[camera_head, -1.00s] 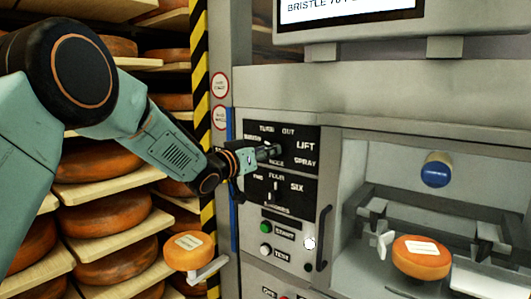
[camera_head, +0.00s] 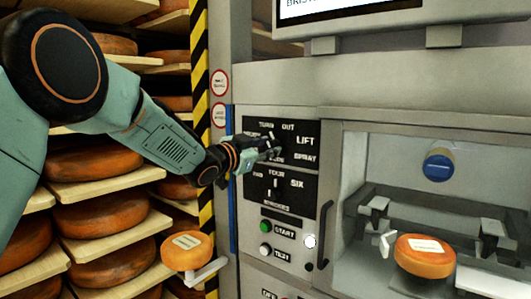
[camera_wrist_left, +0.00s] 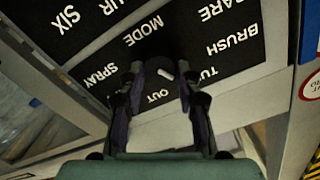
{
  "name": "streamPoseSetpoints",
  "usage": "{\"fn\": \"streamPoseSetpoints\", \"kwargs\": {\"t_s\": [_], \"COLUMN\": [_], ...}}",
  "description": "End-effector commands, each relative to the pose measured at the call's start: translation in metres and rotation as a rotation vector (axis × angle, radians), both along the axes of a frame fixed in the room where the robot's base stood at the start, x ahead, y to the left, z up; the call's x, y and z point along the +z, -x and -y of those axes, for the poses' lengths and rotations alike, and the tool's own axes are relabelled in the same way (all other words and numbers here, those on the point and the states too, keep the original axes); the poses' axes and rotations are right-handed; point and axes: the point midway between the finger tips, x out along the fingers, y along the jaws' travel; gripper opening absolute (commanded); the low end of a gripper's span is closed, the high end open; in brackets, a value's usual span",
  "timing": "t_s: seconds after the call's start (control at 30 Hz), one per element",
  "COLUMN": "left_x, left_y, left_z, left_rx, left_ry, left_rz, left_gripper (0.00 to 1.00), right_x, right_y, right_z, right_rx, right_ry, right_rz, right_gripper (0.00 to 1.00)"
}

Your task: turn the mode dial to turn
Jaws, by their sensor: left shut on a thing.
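The mode dial (camera_wrist_left: 158,68) is a dark round knob with a white pointer mark, on a black label panel (camera_head: 254,128). TURN, OUT, LIFT, SPRAY and BRUSH are printed around it. My left gripper (camera_head: 269,148) reaches the panel from the left and is shut on the dial. In the left wrist view its two fingers (camera_wrist_left: 157,88) stand on either side of the knob. The white mark there slants to the lower right, roughly towards the TURN label, which a finger partly hides. In the head view the fingers cover most of the dial. My right gripper is not in view.
Below is a second dial panel (camera_head: 282,196), then a green START button (camera_head: 265,226) and a white TEST button (camera_head: 265,250). A dark vertical handle (camera_head: 323,236) stands right of them. An orange cheese wheel (camera_head: 426,258) sits in the open bay. Cheese shelves fill the left.

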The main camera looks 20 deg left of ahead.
Motion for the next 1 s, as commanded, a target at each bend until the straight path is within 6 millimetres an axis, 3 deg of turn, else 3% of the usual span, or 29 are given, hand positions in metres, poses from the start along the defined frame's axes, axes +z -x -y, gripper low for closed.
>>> {"fn": "streamPoseSetpoints", "kwargs": {"t_s": [0.73, 0.77, 1.0], "left_x": [0.0003, 0.0003, 0.0002], "left_y": [0.0, 0.0, -0.0001], "left_z": [0.0002, 0.0002, 0.0001], "left_rx": [0.0, 0.001, 0.0], "left_ry": [-0.082, -0.082, -0.081], "left_rz": [0.03, 0.03, 0.029], "left_gripper": [0.02, 0.35, 0.56], "right_x": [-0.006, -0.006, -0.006], "right_y": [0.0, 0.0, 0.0], "right_z": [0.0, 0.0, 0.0], "right_rx": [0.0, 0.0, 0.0], "right_ry": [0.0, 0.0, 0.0], "right_rz": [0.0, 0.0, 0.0], "right_gripper": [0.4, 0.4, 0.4]}}
